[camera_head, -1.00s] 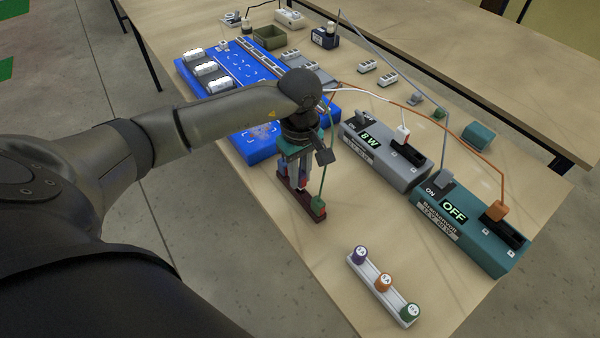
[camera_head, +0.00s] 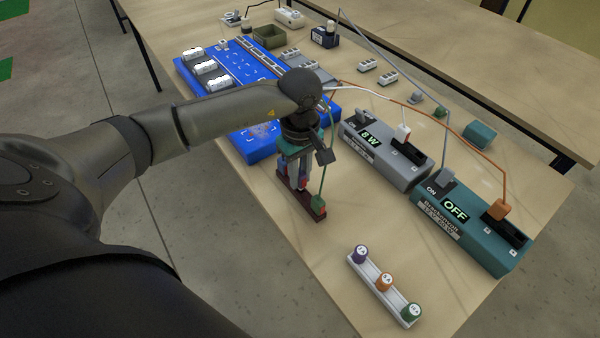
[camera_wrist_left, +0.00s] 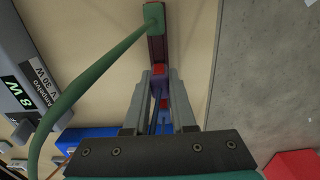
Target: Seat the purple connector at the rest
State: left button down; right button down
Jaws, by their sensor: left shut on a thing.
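A dark red bar-shaped rest (camera_head: 306,207) lies on the table in the head view, and it also shows in the wrist view (camera_wrist_left: 156,46). A green connector (camera_head: 318,206) with a green cable sits at its near end. My left gripper (camera_head: 292,181) points down over the far part of the rest. In the wrist view my left gripper (camera_wrist_left: 160,84) is shut on a small purple piece (camera_wrist_left: 158,86), apparently the purple connector, with red parts beside it. The fingers hide most of it, and I cannot tell whether it touches the rest. My right gripper is not in view.
A white strip (camera_head: 367,275) holds purple, orange and green round caps at the front. A grey box reading 8 W (camera_head: 388,160) and a teal box reading OFF (camera_head: 465,235) stand to the right. A blue board (camera_head: 252,147) lies behind. Cables arch across the right side.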

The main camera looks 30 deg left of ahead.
pick_arm(q)
jog(key=shift+f+b, duration=1)
jog(key=shift+f, duration=0.1)
jog(key=c, duration=0.7)
grip_release()
jog(key=shift+r, duration=0.1)
jog(key=shift+o, duration=0.2)
jog(key=shift+r+p, duration=2.85)
jog(key=shift+r, duration=1.2)
jog(key=shift+f, duration=0.1)
